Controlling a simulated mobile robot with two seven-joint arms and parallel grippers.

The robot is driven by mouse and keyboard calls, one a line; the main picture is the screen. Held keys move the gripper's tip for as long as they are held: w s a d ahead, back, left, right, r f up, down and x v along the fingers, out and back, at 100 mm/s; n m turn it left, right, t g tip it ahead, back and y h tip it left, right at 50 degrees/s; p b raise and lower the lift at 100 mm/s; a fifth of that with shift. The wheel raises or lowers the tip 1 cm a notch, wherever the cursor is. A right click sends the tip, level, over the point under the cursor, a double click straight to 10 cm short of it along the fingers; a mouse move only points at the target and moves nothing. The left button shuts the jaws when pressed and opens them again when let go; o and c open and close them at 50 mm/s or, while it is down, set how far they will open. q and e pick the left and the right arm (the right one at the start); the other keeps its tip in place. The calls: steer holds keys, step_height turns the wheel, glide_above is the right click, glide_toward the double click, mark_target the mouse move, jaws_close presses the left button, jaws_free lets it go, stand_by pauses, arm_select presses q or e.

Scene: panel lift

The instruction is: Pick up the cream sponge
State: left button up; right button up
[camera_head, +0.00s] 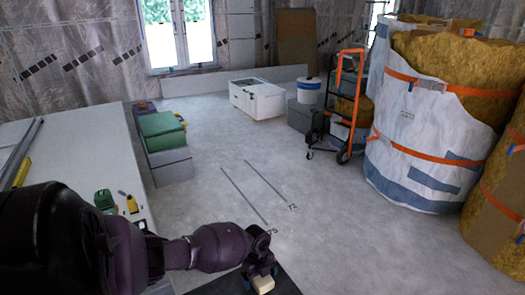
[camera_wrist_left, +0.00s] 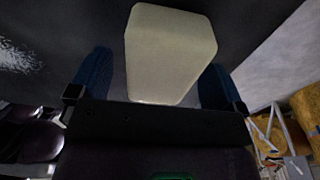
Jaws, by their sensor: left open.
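The cream sponge (camera_head: 264,284) is a pale block at the bottom of the head view, on or just above a dark surface (camera_head: 285,283). It also shows large in the left wrist view (camera_wrist_left: 170,52). My left gripper (camera_head: 260,273) is at the sponge, its fingers pointing down. In the left wrist view the blue fingers of the left gripper (camera_wrist_left: 155,72) stand on either side of the sponge, with dark gaps between them and it. The jaws are open. My right gripper is not in view.
A pale worktop (camera_head: 85,150) on the left holds a green tool (camera_head: 105,201) and a yellow item (camera_head: 131,204). Grey and green boxes (camera_head: 162,140) stand beyond it. Large wrapped insulation rolls (camera_head: 425,120) and an orange hand truck (camera_head: 347,100) stand right. The middle floor is clear.

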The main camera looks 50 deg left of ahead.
arm_select(q)
steer(key=shift+r, duration=0.15)
steer(key=shift+c, duration=0.2)
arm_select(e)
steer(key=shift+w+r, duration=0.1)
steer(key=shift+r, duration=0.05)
arm_select(q)
steer(key=c, duration=1)
steer(key=shift+w+r, duration=0.1)
steer(key=shift+r, duration=0.2)
steer(key=r+p, duration=0.1)
steer(key=r, duration=0.1)
steer(key=r+p, duration=0.1)
steer(key=r, duration=0.2)
steer(key=shift+w, duration=0.2)
steer(key=r+p, duration=0.1)
steer(key=r, duration=0.3)
steer(key=r+p, duration=0.2)
steer(key=r, duration=0.3)
steer(key=r+p, duration=0.1)
steer(key=r, duration=0.4)
steer(key=shift+s+r, duration=0.2)
steer(key=shift+s, duration=0.05)
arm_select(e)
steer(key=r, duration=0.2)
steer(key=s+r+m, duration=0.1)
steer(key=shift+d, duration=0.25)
